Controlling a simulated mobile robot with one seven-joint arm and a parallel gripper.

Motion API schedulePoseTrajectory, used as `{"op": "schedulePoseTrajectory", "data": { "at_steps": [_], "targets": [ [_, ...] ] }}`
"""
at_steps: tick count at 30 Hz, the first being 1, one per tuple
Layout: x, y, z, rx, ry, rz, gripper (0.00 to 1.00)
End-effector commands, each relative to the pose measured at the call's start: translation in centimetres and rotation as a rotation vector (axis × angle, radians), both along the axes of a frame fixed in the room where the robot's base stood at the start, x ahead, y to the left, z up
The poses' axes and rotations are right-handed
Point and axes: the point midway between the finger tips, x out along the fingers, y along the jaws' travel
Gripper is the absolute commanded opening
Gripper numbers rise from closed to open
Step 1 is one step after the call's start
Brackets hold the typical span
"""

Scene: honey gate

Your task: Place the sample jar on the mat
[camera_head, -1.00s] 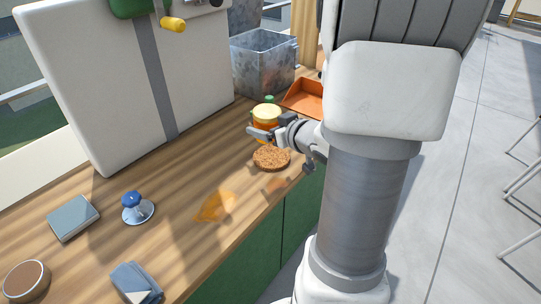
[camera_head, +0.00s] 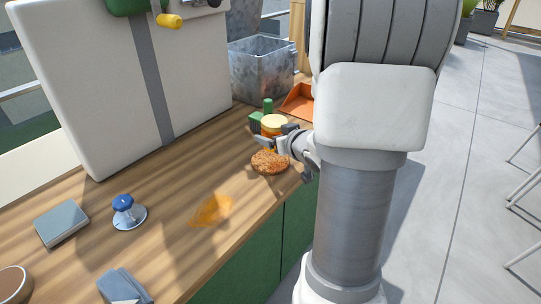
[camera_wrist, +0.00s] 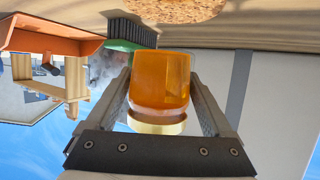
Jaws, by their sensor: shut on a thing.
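The sample jar is amber with a pale yellow lid (camera_head: 274,121). My gripper (camera_head: 271,141) is shut on it. In the wrist view, which is upside down, the amber jar body (camera_wrist: 160,85) sits upright between both fingers, with its lid toward the palm side of the picture. The mat is a round speckled cork disc (camera_head: 270,162) on the counter, just below and in front of the jar in the head view. Its edge also shows at the top of the wrist view (camera_wrist: 180,8). The jar appears raised, apart from the mat. My gripper partly hides the jar's lower part in the head view.
Behind the jar are a green brush (camera_head: 267,106), an orange dustpan (camera_head: 299,102) and a metal bin (camera_head: 262,70). A white panel (camera_head: 130,90) stands at left. An amber patch (camera_head: 211,210) marks the counter; a blue-knobbed object (camera_head: 124,208) stands further left.

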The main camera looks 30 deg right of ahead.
Motion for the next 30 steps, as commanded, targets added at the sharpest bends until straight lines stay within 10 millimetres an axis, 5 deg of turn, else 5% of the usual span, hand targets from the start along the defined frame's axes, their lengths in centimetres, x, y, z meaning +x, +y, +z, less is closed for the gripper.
{"op": "schedulePoseTrajectory", "data": {
  "at_steps": [15, 26, 27, 30],
  "targets": [
    [1.1, 0.5, -4.7, -0.001, -0.002, -0.002, 0.0],
    [1.1, 0.5, -5.0, -0.002, -0.004, -0.001, 0.0],
    [1.0, 0.6, -5.1, -0.001, -0.001, -0.001, 0.88],
    [1.0, 0.6, -5.0, -0.001, -0.001, -0.001, 1.0]
  ]
}}
